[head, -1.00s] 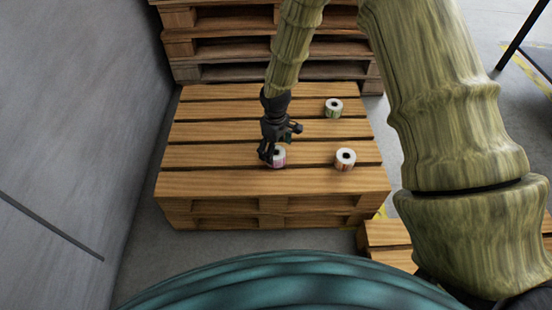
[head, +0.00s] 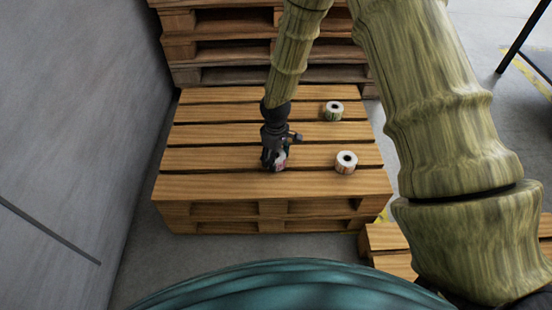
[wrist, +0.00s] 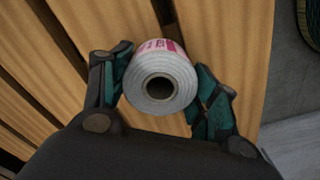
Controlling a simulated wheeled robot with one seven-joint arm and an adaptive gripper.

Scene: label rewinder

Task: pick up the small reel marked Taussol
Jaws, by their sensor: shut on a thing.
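A small white reel with pink-red print (wrist: 160,80) sits between the two fingers of my gripper (wrist: 160,88) in the wrist view, its round core hole facing the camera. The fingers are shut on it from both sides. In the head view my gripper (head: 273,160) is over the front left part of the pallet, and the reel (head: 282,161) shows partly behind the fingers. I cannot read a name on it, nor tell whether it touches the slats. Two other small reels stand on the pallet: one with orange-red print (head: 346,162) to the right, one with green print (head: 333,111) farther back.
The wooden pallet stack (head: 210,185) has gaps between its slats. More stacked pallets (head: 220,55) stand behind it. A grey wall (head: 70,130) is at the left. Another pallet (head: 385,240) is low at the right front.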

